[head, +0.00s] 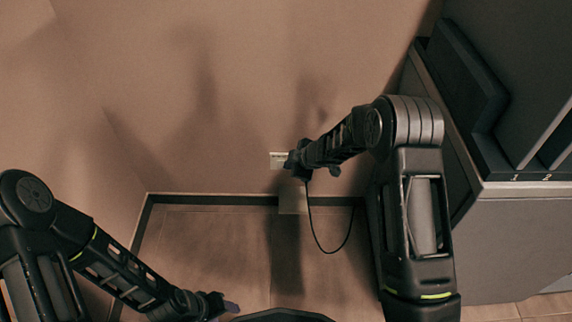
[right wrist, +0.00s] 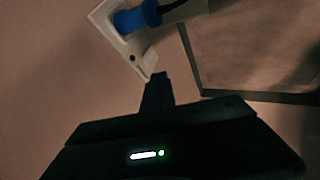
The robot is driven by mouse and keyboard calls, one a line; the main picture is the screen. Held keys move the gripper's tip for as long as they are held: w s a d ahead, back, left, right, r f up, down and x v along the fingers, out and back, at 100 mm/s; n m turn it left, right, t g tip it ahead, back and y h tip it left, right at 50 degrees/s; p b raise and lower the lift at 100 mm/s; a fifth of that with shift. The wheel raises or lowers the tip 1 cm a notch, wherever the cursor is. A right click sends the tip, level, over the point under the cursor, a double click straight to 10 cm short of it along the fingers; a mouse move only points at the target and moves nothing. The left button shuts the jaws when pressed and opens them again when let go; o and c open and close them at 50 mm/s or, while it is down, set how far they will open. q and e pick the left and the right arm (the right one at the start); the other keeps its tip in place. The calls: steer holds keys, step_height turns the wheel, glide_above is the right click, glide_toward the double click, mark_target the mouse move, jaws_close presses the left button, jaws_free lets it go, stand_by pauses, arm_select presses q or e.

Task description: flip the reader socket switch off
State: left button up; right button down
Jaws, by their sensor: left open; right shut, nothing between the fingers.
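The reader socket is a pale plate (head: 278,160) low on the wall, partly hidden by my right gripper in the head view. In the right wrist view the socket plate (right wrist: 112,22) is tilted at the top, with a blue plug (right wrist: 138,17) in it and a small dark spot below the plug. I cannot make out the switch position. My right gripper (head: 294,161) is shut and empty at the plate. In the right wrist view its fingertips (right wrist: 160,77) are close to the plate's lower corner; I cannot tell if they touch. My left gripper (head: 225,304) is open, low and away from the socket.
A black cable (head: 322,246) hangs in a loop from the socket area towards the right. A grey cabinet (head: 520,235) with dark numbered bays stands at the right, beside my right arm. Dark skirting (head: 215,199) runs along the wall's foot. The floor (head: 210,250) between my arms looks mostly clear.

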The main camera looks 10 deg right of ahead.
arm_select(q)
steer(key=r, duration=0.1)
steer(key=r+p, duration=0.1)
steer(key=shift+s+r+p, duration=0.25)
steer(key=shift+r+p, duration=0.05)
arm_select(e)
steer(key=v, duration=0.4)
steer(key=shift+w+d+r, duration=0.25)
steer(key=shift+r, duration=0.15)
steer(key=shift+a, duration=0.1)
